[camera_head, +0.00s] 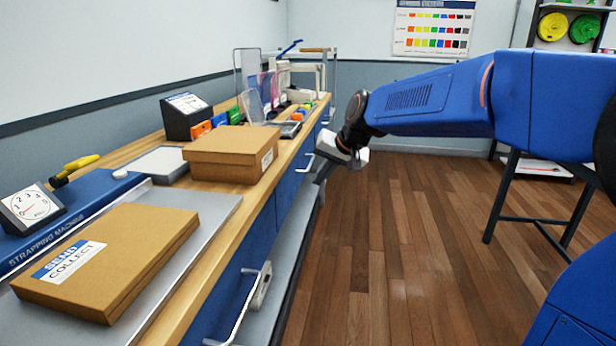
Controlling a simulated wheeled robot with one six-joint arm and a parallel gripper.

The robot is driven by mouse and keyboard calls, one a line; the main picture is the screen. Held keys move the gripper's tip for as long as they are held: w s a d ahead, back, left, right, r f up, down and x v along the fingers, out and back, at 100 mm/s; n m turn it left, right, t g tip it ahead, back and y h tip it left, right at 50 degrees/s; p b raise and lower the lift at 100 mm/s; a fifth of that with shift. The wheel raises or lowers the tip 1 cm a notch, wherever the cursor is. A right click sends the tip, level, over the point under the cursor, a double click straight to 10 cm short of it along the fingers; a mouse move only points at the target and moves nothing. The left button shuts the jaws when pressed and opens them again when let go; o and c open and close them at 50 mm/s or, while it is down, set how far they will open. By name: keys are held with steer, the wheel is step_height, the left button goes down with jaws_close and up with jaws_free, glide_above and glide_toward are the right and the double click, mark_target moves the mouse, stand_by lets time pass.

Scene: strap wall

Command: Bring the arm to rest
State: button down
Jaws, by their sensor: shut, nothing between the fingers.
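My blue arm reaches in from the right edge of the head view, roughly level. My gripper (326,172) is at its left end, pointing down and to the left. Its fingers are shut and empty. It hangs in the air just off the front edge of the wooden workbench (296,158), near the drawer fronts. I cannot tell whether it touches the bench.
A flat carton (150,240) lies on the steel plate of the strapping machine (90,205). A smaller carton (225,150) sits behind it. Drawer handles (245,310) jut from the bench front. The wooden floor (400,270) in the middle is clear.

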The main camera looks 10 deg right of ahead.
steer(key=s+d+f+h, duration=0.1)
steer(key=s+d+f, duration=0.2)
steer(key=s, duration=0.9)
steer(key=s+d+f+n+g+h, duration=0.1)
steer(key=s+d+f, duration=0.3)
steer(key=s, duration=0.9)
steer(key=s+d+f+n+h, duration=0.1)
steer(key=s+d+f, duration=0.3)
steer(key=s+d, duration=0.4)
steer(key=s+h, duration=0.1)
steer(key=s, duration=0.3)
steer(key=shift+s+d+f, duration=0.2)
steer(key=shift+s+d, duration=0.1)
steer(key=shift+s, duration=0.05)
